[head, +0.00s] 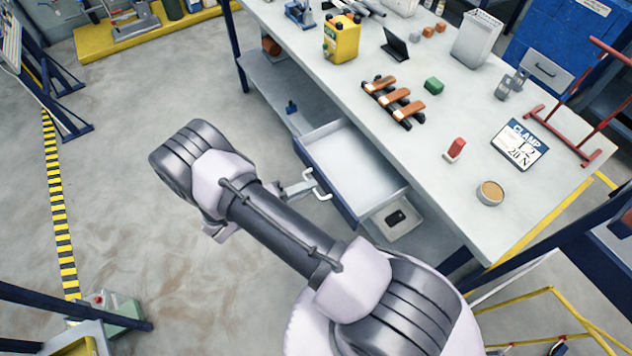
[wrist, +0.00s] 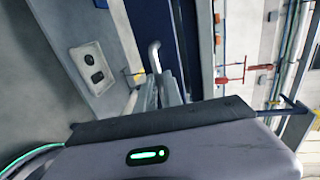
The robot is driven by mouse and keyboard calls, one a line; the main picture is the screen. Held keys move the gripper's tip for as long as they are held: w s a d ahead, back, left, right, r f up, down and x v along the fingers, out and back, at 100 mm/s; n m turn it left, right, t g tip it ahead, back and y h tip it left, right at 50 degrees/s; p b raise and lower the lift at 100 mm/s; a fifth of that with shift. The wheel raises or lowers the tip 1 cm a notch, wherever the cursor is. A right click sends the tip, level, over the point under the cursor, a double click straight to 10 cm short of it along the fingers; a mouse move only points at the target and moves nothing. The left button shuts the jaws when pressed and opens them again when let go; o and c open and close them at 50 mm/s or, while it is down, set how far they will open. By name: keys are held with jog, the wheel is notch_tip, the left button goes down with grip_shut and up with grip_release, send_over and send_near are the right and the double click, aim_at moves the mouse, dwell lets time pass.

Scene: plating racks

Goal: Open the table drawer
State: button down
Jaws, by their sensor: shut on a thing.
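The table drawer (head: 352,166) is pulled out from under the long grey table (head: 468,140). Its inside is pale and looks empty. Its front is dark blue with a white bar handle (head: 318,186). In the head view my gripper (head: 302,188) reaches the handle from the left and is shut on it. In the wrist view the handle (wrist: 154,56) rises from between the finger ends (wrist: 160,92) against the blue drawer front (wrist: 189,40). The fingers' exact grip on the bar is partly hidden.
On the table stand a yellow canister (head: 342,40), a rack with copper-coloured bars (head: 394,102), a green block (head: 434,86), a clamp sign (head: 520,145) and a round tin (head: 490,193). A lower shelf (head: 275,90) runs beneath.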

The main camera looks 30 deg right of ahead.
jog(key=shift+a, duration=0.1)
jog(key=c, duration=1.5)
grip_release()
jog(key=p+v, duration=0.2)
jog(key=v, duration=1.5)
jog(key=shift+s+a+r+p, duration=0.1)
jog(key=shift+s+a+p, duration=0.1)
jog(key=shift+p, duration=0.1)
jog(key=shift+w+r, duration=0.1)
